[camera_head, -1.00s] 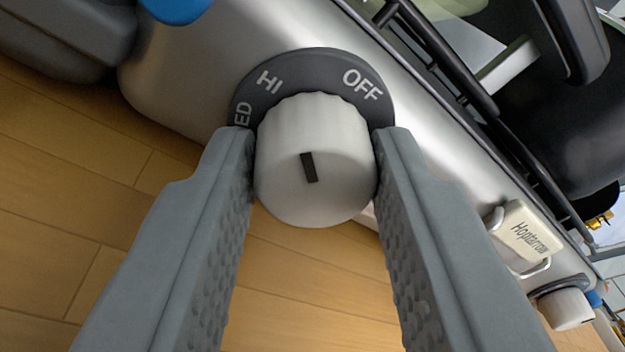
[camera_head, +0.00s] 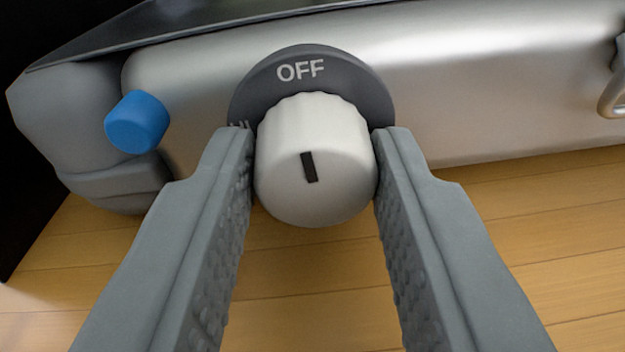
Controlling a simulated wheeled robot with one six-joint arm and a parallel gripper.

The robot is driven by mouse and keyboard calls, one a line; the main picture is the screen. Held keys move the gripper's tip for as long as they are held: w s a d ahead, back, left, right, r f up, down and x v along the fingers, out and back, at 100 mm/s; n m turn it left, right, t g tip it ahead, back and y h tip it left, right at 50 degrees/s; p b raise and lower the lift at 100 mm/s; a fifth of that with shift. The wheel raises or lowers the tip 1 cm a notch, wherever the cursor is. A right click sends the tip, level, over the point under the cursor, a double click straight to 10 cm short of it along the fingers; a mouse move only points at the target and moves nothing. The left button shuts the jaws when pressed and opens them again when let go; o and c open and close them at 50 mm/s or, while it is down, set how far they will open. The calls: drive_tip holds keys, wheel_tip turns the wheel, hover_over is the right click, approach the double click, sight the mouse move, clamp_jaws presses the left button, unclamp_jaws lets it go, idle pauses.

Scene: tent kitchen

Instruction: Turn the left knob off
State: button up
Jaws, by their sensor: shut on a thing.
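The left knob (camera_head: 325,185) is white with a ribbed side and a black pointer mark on its face. It sits in front of a dark grey dial plate (camera_head: 350,80) on the stove front. OFF is printed at the top of the plate, almost in line with the black mark. HI at the left is mostly hidden behind my finger. My gripper (camera_head: 315,165) is shut on the knob, with one grey finger on each side of it.
The silver stove front (camera_head: 480,90) runs across the view. A blue cap (camera_head: 137,122) and a grey housing (camera_head: 75,125) are at the left. A metal wire latch (camera_head: 614,85) is at the right edge. The wooden surface (camera_head: 310,285) below is clear.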

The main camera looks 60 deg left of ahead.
drive_tip(key=shift+m, duration=0.4)
drive_tip(key=o, duration=0.7)
drive_tip(key=v, duration=1.7)
drive_tip(key=shift+d, duration=0.25)
drive_tip(key=shift+s+r, duration=0.1)
drive_tip(key=shift+r, duration=0.05)
